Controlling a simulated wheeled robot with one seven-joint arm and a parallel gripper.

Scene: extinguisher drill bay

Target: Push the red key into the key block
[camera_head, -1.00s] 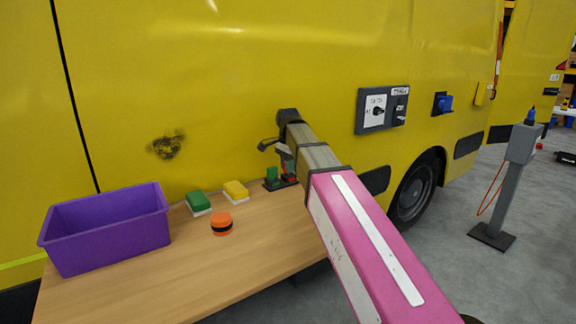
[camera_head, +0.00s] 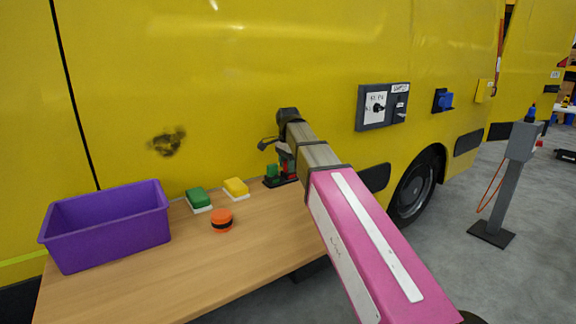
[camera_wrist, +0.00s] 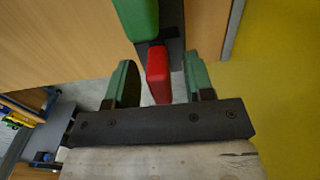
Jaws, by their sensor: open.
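The key block (camera_head: 271,184) is a small dark base at the table's back right edge, with a green key (camera_head: 271,172) on its left. In the wrist view, the red key (camera_wrist: 158,75) stands between the green fingertips of my gripper (camera_wrist: 160,84). The fingers are open, with a visible gap on each side of the key. The green key (camera_wrist: 138,18) and a dark strip of the block (camera_wrist: 173,28) show beyond it. In the head view my arm and fingers mostly hide the red key. I cannot tell how deep it sits.
A purple bin (camera_head: 105,228), a green block (camera_head: 198,199), a yellow block (camera_head: 235,188) and an orange round piece (camera_head: 221,220) are on the wooden table (camera_head: 190,270). The yellow vehicle side (camera_head: 230,80) stands close behind. The table's middle front is clear.

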